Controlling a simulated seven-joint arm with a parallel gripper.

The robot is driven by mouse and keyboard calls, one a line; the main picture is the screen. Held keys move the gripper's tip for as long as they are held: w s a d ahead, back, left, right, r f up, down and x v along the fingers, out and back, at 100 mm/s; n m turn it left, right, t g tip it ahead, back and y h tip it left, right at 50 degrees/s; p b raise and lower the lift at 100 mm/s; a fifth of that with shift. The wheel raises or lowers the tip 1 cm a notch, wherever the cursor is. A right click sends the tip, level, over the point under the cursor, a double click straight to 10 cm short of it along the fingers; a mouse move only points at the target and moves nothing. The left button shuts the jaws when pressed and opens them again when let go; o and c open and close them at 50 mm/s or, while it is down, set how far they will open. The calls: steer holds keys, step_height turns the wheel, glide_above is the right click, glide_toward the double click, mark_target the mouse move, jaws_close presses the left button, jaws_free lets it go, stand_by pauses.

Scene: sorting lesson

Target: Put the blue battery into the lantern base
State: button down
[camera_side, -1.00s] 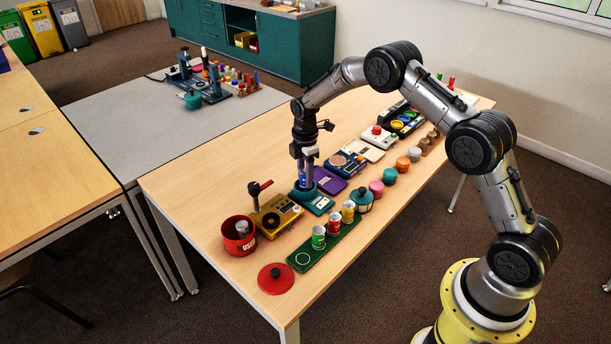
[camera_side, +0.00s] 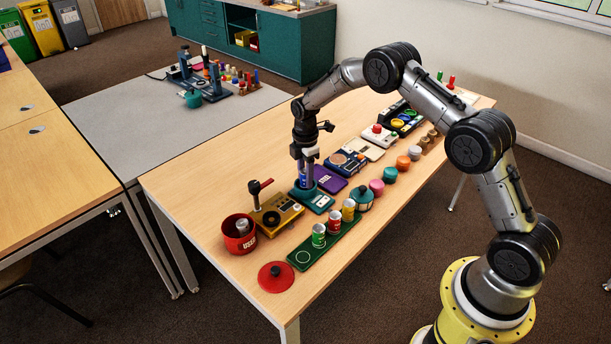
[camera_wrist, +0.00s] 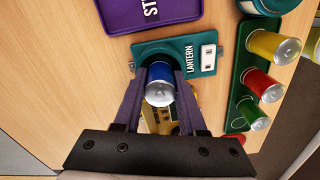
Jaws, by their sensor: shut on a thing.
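The blue battery (camera_wrist: 160,84) is upright between the two fingers of my gripper (camera_wrist: 163,92), which is shut on it. In the side view my gripper (camera_side: 304,180) points down over the teal lantern base (camera_side: 318,202), with the blue battery (camera_side: 302,175) between its fingers. The wrist view shows the lantern base (camera_wrist: 204,55) with its "LANTERN" label and a round socket under the battery. The battery's lower end is at the socket; the fingers and battery hide how deep it sits.
A green tray (camera_side: 330,243) holds green, red and yellow batteries. A red "USED" bin (camera_side: 232,240) with a grey battery, a yellow device (camera_side: 276,214) and a purple "ST…" plate (camera_wrist: 150,10) stand nearby. A teal lantern top (camera_side: 362,199) is to the right. A red lid (camera_side: 276,277) lies in front.

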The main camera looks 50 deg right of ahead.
steer(key=shift+s+f, duration=0.15)
steer(key=shift+f, duration=0.5)
steer(key=shift+r, duration=0.55)
steer(key=shift+r, duration=0.4)
steer(key=shift+r, duration=0.1)
steer(key=shift+f, duration=0.65)
